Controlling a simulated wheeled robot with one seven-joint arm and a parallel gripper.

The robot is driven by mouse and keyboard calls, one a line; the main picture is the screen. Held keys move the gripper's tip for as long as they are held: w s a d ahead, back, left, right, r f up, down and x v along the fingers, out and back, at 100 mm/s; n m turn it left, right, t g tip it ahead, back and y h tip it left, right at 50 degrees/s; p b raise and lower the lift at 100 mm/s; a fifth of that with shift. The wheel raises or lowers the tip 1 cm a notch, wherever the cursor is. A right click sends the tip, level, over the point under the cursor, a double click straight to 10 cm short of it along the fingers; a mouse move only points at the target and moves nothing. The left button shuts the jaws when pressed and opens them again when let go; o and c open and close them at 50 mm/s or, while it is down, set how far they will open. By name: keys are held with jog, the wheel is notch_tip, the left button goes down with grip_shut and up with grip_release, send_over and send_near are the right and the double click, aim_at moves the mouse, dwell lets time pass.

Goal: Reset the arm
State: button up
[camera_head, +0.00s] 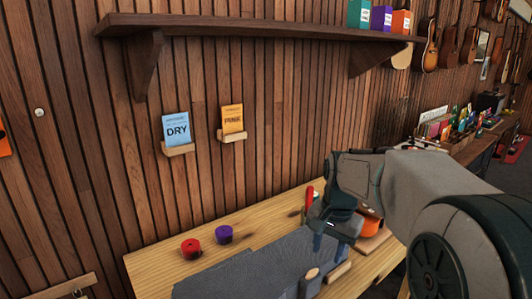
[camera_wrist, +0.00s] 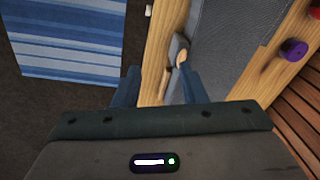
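My gripper (camera_head: 325,238) is at the end of my arm, above the right part of the wooden workbench (camera_head: 150,268). In the wrist view my gripper (camera_wrist: 160,88) points down over the bench's edge, with its two dark blue fingers spread apart. No object shows between the fingers. A small tan wooden-ended item (camera_wrist: 182,58) lies on the bench near the right finger. My arm comes in from the right of the head view and hides part of the bench.
A grey mat (camera_head: 250,275) covers much of the bench. A red roll (camera_head: 191,248) and a purple roll (camera_head: 224,235) stand behind it. A shelf (camera_head: 240,27) and two card holders, DRY (camera_head: 176,130) and PINK (camera_head: 232,120), are on the wall. A blue striped rug (camera_wrist: 70,40) lies on the floor.

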jog(key=s+f+n+t, duration=0.1)
jog(key=s+f+n, duration=0.1)
jog(key=s, duration=0.7)
jog(key=s+f+n+t, duration=0.1)
jog(key=s+n, duration=0.4)
jog(key=s, duration=0.4)
jog(key=shift+a+f+h, duration=0.2)
jog(key=shift+f+h, duration=0.1)
jog(key=shift+f, duration=0.1)
jog(key=shift+d, duration=0.1)
jog(key=shift+c, duration=0.2)
